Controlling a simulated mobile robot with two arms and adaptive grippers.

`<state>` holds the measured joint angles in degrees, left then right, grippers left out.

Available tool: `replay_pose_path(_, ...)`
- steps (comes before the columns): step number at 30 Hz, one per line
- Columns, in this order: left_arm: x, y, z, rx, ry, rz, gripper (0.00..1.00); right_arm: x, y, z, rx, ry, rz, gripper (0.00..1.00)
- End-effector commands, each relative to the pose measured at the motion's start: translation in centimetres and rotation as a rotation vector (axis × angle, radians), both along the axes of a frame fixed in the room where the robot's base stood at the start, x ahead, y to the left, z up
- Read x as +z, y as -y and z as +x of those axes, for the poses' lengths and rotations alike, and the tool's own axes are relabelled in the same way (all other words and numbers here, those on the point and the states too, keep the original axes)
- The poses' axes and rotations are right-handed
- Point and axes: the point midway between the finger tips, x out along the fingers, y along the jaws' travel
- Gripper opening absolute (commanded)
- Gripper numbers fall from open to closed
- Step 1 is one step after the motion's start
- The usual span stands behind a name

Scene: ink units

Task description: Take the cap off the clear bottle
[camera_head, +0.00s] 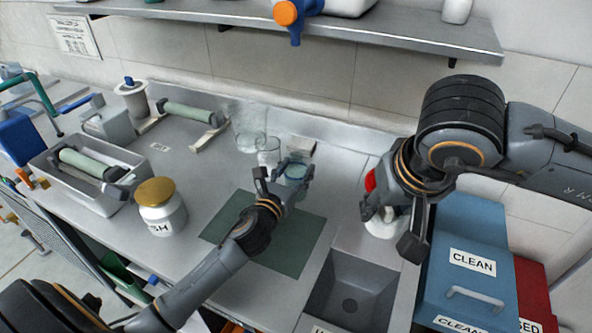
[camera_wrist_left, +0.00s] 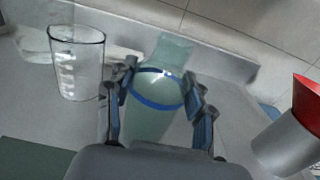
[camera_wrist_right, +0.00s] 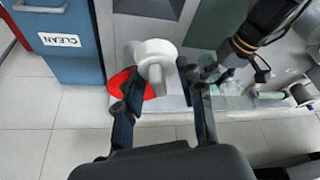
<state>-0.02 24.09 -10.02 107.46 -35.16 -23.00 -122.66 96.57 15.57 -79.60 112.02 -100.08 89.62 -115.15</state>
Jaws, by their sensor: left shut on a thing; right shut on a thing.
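The clear bottle (camera_wrist_left: 155,112), greenish with a blue band, stands upright between the fingers of my left gripper (camera_wrist_left: 158,100). In the head view the bottle (camera_head: 294,172) is partly hidden by my left gripper (camera_head: 283,178). I see no cap on its neck. My right gripper (camera_head: 392,226) is to the right, above the counter by the sink. In the right wrist view a white piece (camera_wrist_right: 155,58) with a red part (camera_wrist_right: 120,82) is at the tips of my right gripper (camera_wrist_right: 162,100). I cannot tell whether it is a cap.
An empty clear glass (camera_wrist_left: 76,65) stands beside the bottle. A green mat (camera_head: 290,255) lies before it. The sink (camera_head: 350,290) and a blue bin marked CLEAN (camera_head: 470,225) are at right. A gold-lidded white jar (camera_head: 162,215) stands at left.

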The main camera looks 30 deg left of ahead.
Motion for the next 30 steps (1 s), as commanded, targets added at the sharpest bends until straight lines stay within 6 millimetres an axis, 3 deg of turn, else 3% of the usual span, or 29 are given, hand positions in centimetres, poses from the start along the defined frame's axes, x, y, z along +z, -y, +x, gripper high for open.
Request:
replay_pose_path(7,-0.2,0.0,0.0,0.0,0.004,0.0,0.0,-0.3,0.0,0.0,0.0,0.0,0.0,0.0)
replay_pose_path(8,-0.3,0.0,0.0,0.0,0.0,0.0,0.59,-0.2,0.0,0.0,0.0,0.0,0.0,0.0)
replay_pose_path(10,-0.3,0.0,0.0,0.0,0.0,0.0,0.73,-0.2,0.0,0.0,0.0,0.0,0.0,0.0)
replay_pose_path(22,0.3,0.0,0.0,0.0,0.0,-0.001,0.76,0.2,0.0,0.0,0.0,0.0,0.0,0.0)
replay_pose_path(26,-0.2,0.1,-1.7,0.0,-0.003,0.001,0.76,-0.2,0.0,0.0,0.0,0.0,0.0,0.0)
replay_pose_path(30,-0.2,0.3,-4.7,0.0,-0.003,0.001,0.76,-0.6,0.0,0.0,0.0,0.0,0.0,0.0)
